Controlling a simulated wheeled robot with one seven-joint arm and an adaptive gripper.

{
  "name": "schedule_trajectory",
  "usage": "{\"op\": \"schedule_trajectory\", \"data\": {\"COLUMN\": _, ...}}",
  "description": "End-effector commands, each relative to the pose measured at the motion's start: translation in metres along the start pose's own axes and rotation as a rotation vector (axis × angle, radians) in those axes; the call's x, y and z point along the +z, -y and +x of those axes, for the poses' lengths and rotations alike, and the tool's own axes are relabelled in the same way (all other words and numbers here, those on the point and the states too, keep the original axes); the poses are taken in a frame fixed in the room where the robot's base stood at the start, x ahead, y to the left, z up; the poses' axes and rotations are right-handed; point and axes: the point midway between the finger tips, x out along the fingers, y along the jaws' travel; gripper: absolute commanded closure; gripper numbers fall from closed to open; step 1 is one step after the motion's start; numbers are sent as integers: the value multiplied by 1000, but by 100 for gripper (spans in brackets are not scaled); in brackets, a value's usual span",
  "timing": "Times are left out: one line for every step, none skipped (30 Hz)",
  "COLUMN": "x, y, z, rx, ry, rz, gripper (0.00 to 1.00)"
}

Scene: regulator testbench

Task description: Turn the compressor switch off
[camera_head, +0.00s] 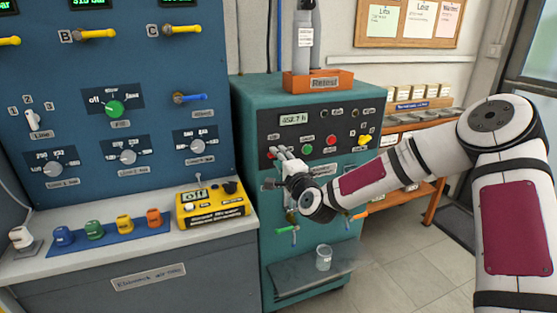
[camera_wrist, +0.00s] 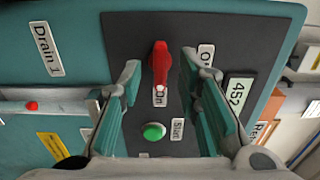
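The teal compressor cabinet (camera_head: 250,108) stands right of the blue bench panel, with a dark control panel (camera_head: 347,118) near its top. The red compressor switch (camera_wrist: 160,62) is in the middle of the wrist view, its white-tipped end pointing at the "On" label (camera_wrist: 159,96). A label at its right (camera_wrist: 206,55), partly hidden by a finger, looks like "Off". My gripper (camera_head: 277,154) is at the left of the control panel, largely covering the switch in the head view. Its fingers are open, one each side of the switch in the wrist view; contact cannot be told.
A green start button (camera_wrist: 154,131) sits close to the switch, between the fingers in the wrist view. A red button (camera_head: 331,141) and a yellow knob (camera_head: 364,140) are farther right. Below, a glass (camera_head: 323,257) stands on a ledge. A yellow box (camera_head: 212,208) is at the left.

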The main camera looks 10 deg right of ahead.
Motion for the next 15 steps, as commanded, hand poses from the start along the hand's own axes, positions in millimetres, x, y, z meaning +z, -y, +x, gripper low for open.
{"op": "schedule_trajectory", "data": {"x": 0, "y": 0, "z": 4, "rx": -1, "ry": -1, "rz": 0, "gripper": 69}}
{"op": "schedule_trajectory", "data": {"x": 0, "y": 0, "z": 5, "rx": 0, "ry": 0, "rz": 0, "gripper": 69}}
{"op": "schedule_trajectory", "data": {"x": 0, "y": 0, "z": 6, "rx": 0, "ry": 0, "rz": 0, "gripper": 69}}
{"op": "schedule_trajectory", "data": {"x": 0, "y": 0, "z": 7, "rx": 1, "ry": 0, "rz": 0, "gripper": 69}}
{"op": "schedule_trajectory", "data": {"x": 0, "y": 0, "z": 8, "rx": 0, "ry": 0, "rz": 0, "gripper": 69}}
{"op": "schedule_trajectory", "data": {"x": 0, "y": 0, "z": 8, "rx": 0, "ry": 0, "rz": 0, "gripper": 69}}
{"op": "schedule_trajectory", "data": {"x": 0, "y": 0, "z": 8, "rx": 0, "ry": 0, "rz": 0, "gripper": 69}}
{"op": "schedule_trajectory", "data": {"x": 0, "y": 0, "z": 8, "rx": 1, "ry": 0, "rz": 0, "gripper": 69}}
{"op": "schedule_trajectory", "data": {"x": 0, "y": 0, "z": 8, "rx": 1, "ry": 0, "rz": 0, "gripper": 69}}
{"op": "schedule_trajectory", "data": {"x": 0, "y": 0, "z": 8, "rx": 1, "ry": 0, "rz": 0, "gripper": 69}}
{"op": "schedule_trajectory", "data": {"x": 0, "y": 0, "z": 8, "rx": 1, "ry": 0, "rz": 0, "gripper": 69}}
{"op": "schedule_trajectory", "data": {"x": 0, "y": 0, "z": 8, "rx": 1, "ry": 0, "rz": 0, "gripper": 69}}
{"op": "schedule_trajectory", "data": {"x": 0, "y": 0, "z": 8, "rx": 1, "ry": 0, "rz": 0, "gripper": 76}}
{"op": "schedule_trajectory", "data": {"x": 0, "y": 0, "z": 8, "rx": 1, "ry": 0, "rz": 0, "gripper": 83}}
{"op": "schedule_trajectory", "data": {"x": 0, "y": 0, "z": 8, "rx": 1, "ry": 0, "rz": 0, "gripper": 92}}
